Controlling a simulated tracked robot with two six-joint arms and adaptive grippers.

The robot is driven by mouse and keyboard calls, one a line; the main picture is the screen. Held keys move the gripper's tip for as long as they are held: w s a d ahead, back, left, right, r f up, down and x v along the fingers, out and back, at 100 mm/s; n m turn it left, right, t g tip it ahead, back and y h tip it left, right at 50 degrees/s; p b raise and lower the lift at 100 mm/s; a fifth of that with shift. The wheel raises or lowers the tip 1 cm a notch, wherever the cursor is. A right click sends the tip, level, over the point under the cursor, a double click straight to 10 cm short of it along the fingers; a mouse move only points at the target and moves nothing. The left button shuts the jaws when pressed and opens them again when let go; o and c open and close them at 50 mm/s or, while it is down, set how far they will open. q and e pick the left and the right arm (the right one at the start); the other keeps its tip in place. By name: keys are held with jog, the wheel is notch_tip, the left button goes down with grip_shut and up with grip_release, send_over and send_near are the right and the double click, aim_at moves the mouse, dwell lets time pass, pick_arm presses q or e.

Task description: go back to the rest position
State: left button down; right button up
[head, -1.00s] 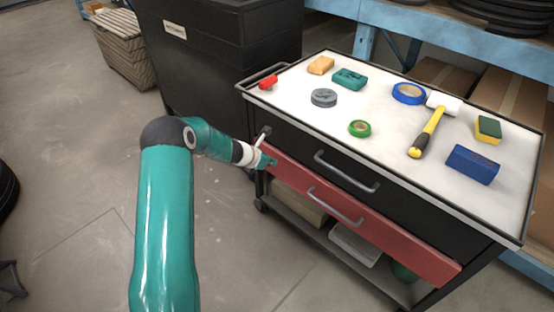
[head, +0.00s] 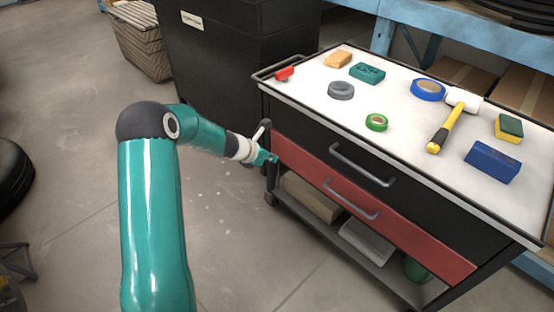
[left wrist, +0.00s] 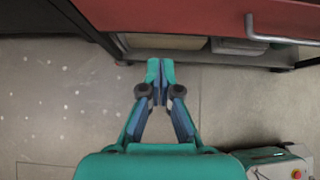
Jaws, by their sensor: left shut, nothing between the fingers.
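My left gripper (head: 270,159) is at the left end of the tool cart, near the corner by the red drawer (head: 370,207). In the left wrist view the left gripper (left wrist: 160,72) has its fingertips together with nothing between them. The red drawer front (left wrist: 185,17) and part of its handle (left wrist: 250,28) show ahead of it there. My left arm (head: 155,210) reaches from the bottom of the head view. My right gripper is in neither view.
The cart's white top (head: 395,125) holds a hammer (head: 455,120), tape rolls, a blue block (head: 492,161) and other small items. A black cabinet (head: 235,50) stands behind. A lower shelf (head: 340,240) carries boxes. Open floor (head: 70,130) lies to the left.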

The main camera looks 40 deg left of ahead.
pick_arm(q)
jog(key=p+v, duration=0.1)
jog(key=v, duration=0.5)
jog(key=s+d+f+m+g+h, duration=0.15)
jog(key=d+f, duration=0.25)
jog(key=d, duration=0.4)
jog(key=s+d+f+m+g+h, duration=0.1)
jog(key=s+d+f+m+g, duration=0.2)
jog(key=d, duration=0.5)
jog(key=d+f+m+g+h, duration=0.1)
jog(key=d+f+m+h, duration=0.15)
jog(key=d+f, duration=0.35)
jog(key=s+d+f+m+g+y, duration=0.15)
jog(key=s+d+f+m, duration=0.35)
jog(key=s+m, duration=0.55)
jog(key=s+d+f+m+g+y, duration=0.1)
jog(key=s+d+f+m+g, duration=0.15)
jog(key=s+d+m, duration=0.6)
notch_tip(320, 180, up, 23)
jog(key=m+t+p, duration=0.1)
jog(key=m+p, duration=0.6)
jog(key=p, duration=1.5)
jog(key=shift+w+a+h, duration=0.35)
jog(key=shift+w+a, duration=0.05)
jog(key=shift+w, duration=0.05)
